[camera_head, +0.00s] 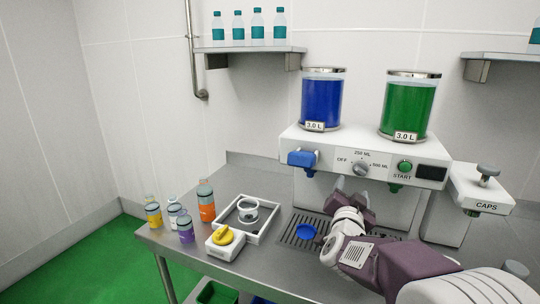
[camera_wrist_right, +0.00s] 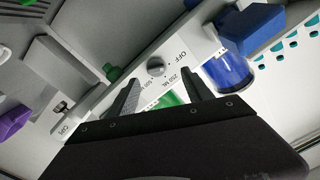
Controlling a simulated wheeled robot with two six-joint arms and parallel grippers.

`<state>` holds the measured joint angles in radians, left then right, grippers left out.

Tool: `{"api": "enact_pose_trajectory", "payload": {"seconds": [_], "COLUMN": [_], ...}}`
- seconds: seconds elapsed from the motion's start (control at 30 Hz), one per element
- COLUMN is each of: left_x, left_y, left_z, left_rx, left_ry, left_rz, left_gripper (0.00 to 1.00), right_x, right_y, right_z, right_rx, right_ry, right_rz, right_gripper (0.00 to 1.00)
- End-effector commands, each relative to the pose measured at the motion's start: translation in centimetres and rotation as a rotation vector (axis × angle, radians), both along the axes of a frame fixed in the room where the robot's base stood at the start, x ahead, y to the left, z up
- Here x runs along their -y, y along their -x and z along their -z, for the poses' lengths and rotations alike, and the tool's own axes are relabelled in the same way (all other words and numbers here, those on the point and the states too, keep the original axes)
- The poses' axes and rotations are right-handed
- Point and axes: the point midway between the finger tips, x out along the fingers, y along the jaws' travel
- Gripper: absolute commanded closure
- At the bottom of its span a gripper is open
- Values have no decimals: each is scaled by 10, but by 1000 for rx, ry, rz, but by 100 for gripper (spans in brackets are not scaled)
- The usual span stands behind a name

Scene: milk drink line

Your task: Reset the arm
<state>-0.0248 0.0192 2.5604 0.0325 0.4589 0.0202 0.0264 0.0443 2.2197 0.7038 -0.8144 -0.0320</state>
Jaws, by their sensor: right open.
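My right gripper (camera_head: 354,192) is open in front of the white filling machine (camera_head: 340,146), above the drip grate. The wrist view shows its two dark fingers (camera_wrist_right: 158,92) apart, with nothing held between them. The machine's dial (camera_head: 361,169) shows behind the fingers in the wrist view (camera_wrist_right: 156,67). My right arm comes in from the lower right and covers part of the counter and machine front. My left gripper is in neither view.
A blue round piece (camera_head: 306,232) lies on the drip grate (camera_head: 290,237). A yellow-topped white block (camera_head: 225,246) and several small bottles (camera_head: 206,205) stand left. The caps unit (camera_head: 478,195) is at right.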

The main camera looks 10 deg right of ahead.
Motion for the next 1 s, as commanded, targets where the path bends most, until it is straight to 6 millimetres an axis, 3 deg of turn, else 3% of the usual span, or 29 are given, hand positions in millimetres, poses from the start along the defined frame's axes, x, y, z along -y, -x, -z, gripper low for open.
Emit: {"api": "enact_pose_trajectory", "payload": {"seconds": [0.07, 0.17, 0.2, 0.27, 0.3, 0.43, 0.5, 0.63, 1.0], "left_x": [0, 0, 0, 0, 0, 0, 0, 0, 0], "left_y": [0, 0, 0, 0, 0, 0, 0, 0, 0], "left_z": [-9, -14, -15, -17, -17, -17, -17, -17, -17], "left_rx": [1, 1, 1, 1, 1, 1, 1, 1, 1], "left_ry": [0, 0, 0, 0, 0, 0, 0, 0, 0], "left_rz": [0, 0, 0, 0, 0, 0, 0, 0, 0], "left_gripper": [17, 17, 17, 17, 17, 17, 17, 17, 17], "right_x": [-29, -79, -96, -117, -127, -140, -139, -136, -136], "right_y": [-1, 15, 30, 61, 85, 167, 202, 240, 247], "right_z": [29, 100, 130, 173, 199, 257, 272, 281, 281], "right_rx": [-132, -404, -526, -712, -833, -1186, -1327, -1483, -1510], "right_ry": [18, 25, 25, 25, 25, 19, 15, 3, -12], "right_rz": [-115, -321, -401, -508, -567, -703, -742, -773, -774], "right_gripper": [41, 41, 41, 41, 41, 41, 41, 41, 41]}}
